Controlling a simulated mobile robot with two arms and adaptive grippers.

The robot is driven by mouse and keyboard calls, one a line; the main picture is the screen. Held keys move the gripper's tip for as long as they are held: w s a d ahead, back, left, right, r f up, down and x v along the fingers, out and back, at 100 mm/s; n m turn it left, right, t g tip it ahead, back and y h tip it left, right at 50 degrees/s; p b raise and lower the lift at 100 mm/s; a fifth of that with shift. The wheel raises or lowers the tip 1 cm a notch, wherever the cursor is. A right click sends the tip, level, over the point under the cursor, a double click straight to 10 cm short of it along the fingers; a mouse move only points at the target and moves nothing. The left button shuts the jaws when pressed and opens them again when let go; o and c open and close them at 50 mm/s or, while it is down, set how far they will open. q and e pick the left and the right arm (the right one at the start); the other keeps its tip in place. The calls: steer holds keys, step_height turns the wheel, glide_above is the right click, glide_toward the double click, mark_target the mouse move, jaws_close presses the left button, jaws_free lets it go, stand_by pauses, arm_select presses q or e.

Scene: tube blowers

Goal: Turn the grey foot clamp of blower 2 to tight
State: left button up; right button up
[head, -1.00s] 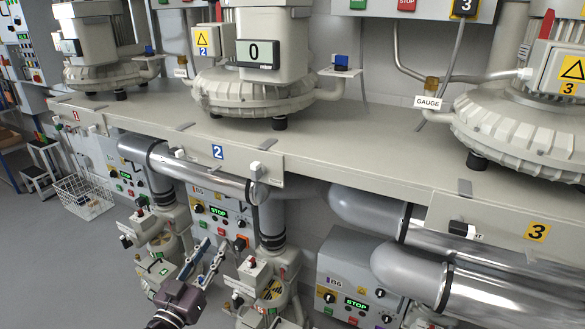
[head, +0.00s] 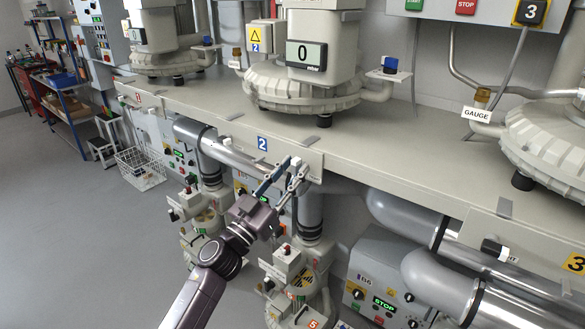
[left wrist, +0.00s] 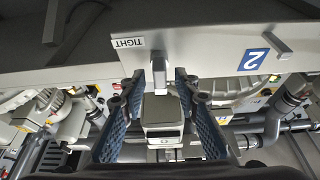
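The grey foot clamp of blower 2 is on the bench front, to the right of the blue 2 plate (head: 262,143). In the left wrist view its pale handle (left wrist: 159,72) stands between the fingertips, beside a TIGHT label (left wrist: 128,42) that reads upside down. My left gripper (head: 283,172) is at the clamp. Its two blue pads (left wrist: 160,95) are apart, with gaps showing on both sides of the handle. In the head view the fingers partly hide the clamp. My right gripper is not in view.
Blower 2 (head: 302,88) stands on the bench (head: 400,145) above the clamp. Pipes (head: 238,157), a control box (head: 385,275) and a valve stand (head: 290,265) crowd the space below. Open floor (head: 70,220) lies to the left.

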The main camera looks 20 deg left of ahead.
arm_select(q)
steer(key=shift+c, duration=0.3)
jaws_close()
steer(key=shift+f+m, duration=0.1)
steer(key=shift+m, duration=0.2)
steer(key=m+h, duration=0.1)
steer(key=m, duration=0.1)
steer(key=m+g+h, duration=0.1)
steer(key=m, duration=0.2)
steer(key=shift+g+h, duration=0.3)
steer(key=shift+h, duration=0.1)
steer(key=m+g, duration=0.1)
steer(key=m, duration=0.2)
steer(key=m+g+h+p, duration=0.1)
steer(key=m, duration=0.2)
steer(key=shift+d+h, duration=0.15)
steer(key=shift+h, duration=0.15)
steer(key=m+g, duration=0.1)
steer(key=m, duration=0.1)
steer(key=m+g+p, duration=0.1)
steer(key=m, duration=0.2)
steer(key=shift+d+m+h+p, duration=0.1)
steer(key=shift+m+h+p, duration=0.2)
steer(key=shift+f+m+g+p, duration=0.1)
steer(key=shift+m+g+p, duration=0.6)
steer(key=shift+m, duration=0.5)
steer(key=shift+f+m+g+y+p, duration=0.25)
steer(key=shift+m+y+p, duration=0.3)
steer(key=shift+m, duration=0.55)
